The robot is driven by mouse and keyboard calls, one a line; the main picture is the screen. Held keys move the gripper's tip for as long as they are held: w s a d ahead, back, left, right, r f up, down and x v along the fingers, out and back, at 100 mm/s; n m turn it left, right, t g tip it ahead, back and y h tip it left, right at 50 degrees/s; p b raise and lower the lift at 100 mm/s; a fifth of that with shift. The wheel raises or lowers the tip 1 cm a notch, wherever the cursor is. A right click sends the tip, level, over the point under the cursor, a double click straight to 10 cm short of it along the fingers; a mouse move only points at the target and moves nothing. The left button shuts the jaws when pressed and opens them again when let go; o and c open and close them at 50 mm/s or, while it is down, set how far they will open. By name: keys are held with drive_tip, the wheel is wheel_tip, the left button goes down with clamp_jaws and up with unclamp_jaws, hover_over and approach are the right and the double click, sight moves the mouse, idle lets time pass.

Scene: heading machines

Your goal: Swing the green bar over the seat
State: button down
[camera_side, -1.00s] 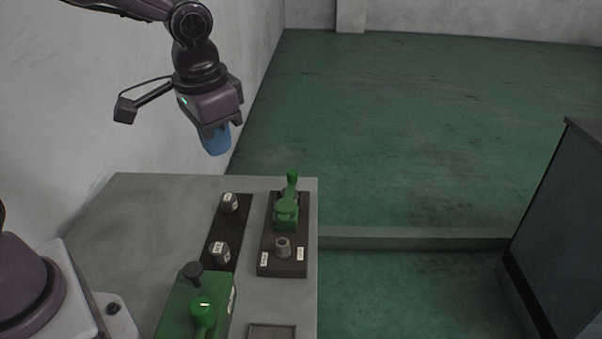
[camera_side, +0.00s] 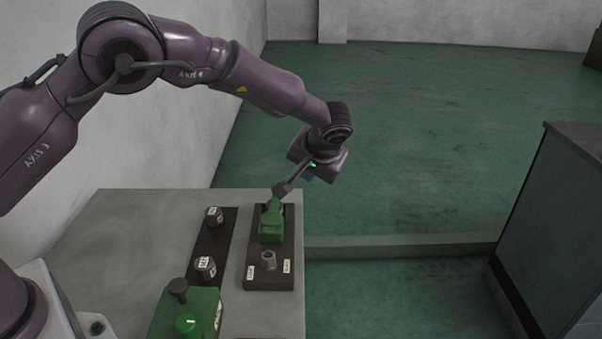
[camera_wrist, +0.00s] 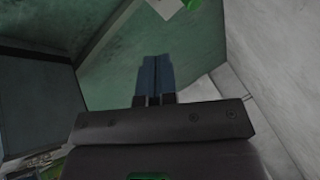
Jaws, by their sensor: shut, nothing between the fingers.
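The green bar (camera_side: 272,216) is on a green block at the far end of a dark plate (camera_side: 256,282) on the grey table. The seat, a short grey round post (camera_side: 268,260), stands on the same plate in front of the bar. My gripper (camera_side: 310,176) is above and behind the bar, slightly to its right, apart from the seat. In the wrist view the blue fingers (camera_wrist: 155,78) are together and empty.
A second dark plate (camera_side: 208,240) with labelled grey posts lies to the left. A green box (camera_side: 196,312) with a dark knob is at the front. A grey cabinet (camera_side: 560,210) stands far right.

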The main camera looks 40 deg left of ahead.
approach(287, 210)
drive_tip(key=w+a, duration=0.1)
drive_tip(key=w, duration=0.3)
drive_tip(key=a, duration=0.1)
drive_tip(key=s+a, duration=0.1)
drive_tip(key=a, duration=0.1)
drive_tip(key=shift+f, duration=0.15)
drive_tip(key=shift+s+a+f, duration=0.1)
drive_tip(key=shift+s+a, duration=0.05)
drive_tip(key=shift+a, duration=0.4)
